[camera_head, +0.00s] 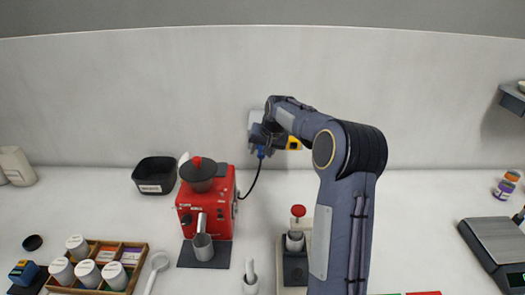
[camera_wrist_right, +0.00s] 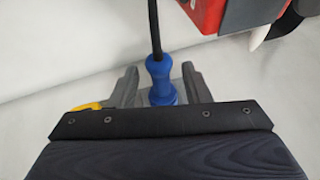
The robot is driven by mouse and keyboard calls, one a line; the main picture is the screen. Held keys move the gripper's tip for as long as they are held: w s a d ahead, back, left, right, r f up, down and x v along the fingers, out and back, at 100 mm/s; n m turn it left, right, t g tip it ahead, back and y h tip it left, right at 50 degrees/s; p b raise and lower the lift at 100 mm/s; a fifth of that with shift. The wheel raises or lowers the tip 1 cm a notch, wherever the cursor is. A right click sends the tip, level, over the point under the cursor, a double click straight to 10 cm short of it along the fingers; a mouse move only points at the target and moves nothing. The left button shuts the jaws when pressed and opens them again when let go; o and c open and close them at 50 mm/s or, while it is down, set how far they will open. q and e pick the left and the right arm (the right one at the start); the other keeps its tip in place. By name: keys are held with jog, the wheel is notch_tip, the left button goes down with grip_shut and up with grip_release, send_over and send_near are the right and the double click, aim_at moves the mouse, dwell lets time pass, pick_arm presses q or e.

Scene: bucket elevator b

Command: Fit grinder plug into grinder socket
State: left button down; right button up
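The grinder plug is blue (camera_head: 261,152) with a black cord and shows close up in the right wrist view (camera_wrist_right: 160,78). My right gripper (camera_head: 264,140) is at the back wall with its two grey fingers on either side of the plug. The fingers are close together and look shut on it; the plug's front end is hidden. A pale plate (camera_head: 255,118) on the wall, partly covered by my gripper, may be the grinder socket; its openings do not show. I cannot tell whether the plug touches it. The red grinder (camera_head: 227,180) stands below left. My left gripper is out of view.
The cord (camera_head: 252,182) runs from the plug to the grinder. A yellow piece (camera_head: 293,143) shows beside my right gripper. A black bin (camera_head: 154,187) stands left of the grinder. A red-topped device (camera_head: 297,211) stands near my right arm. The counter at right is partly clear.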

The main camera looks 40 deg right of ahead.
jog(key=shift+s+r, duration=0.2)
jog(key=shift+r, duration=0.2)
jog(key=b+v, duration=0.1)
jog(key=v, duration=0.6)
jog(key=shift+b, duration=0.4)
jog(key=s+a+f+n+y+b, duration=0.2)
jog(key=s+a+n+y, duration=0.15)
jog(key=s+a, duration=1.4)
jog(key=s+a+f+n+y, duration=0.1)
jog(key=s+a+f+n, duration=0.2)
jog(key=s+a+f, duration=0.6)
jog(key=s+a, duration=0.1)
jog(key=s, duration=0.3)
jog(key=shift+s+a+f+b, duration=0.15)
jog(key=shift+a+f+b, duration=0.2)
jog(key=shift+a, duration=0.05)
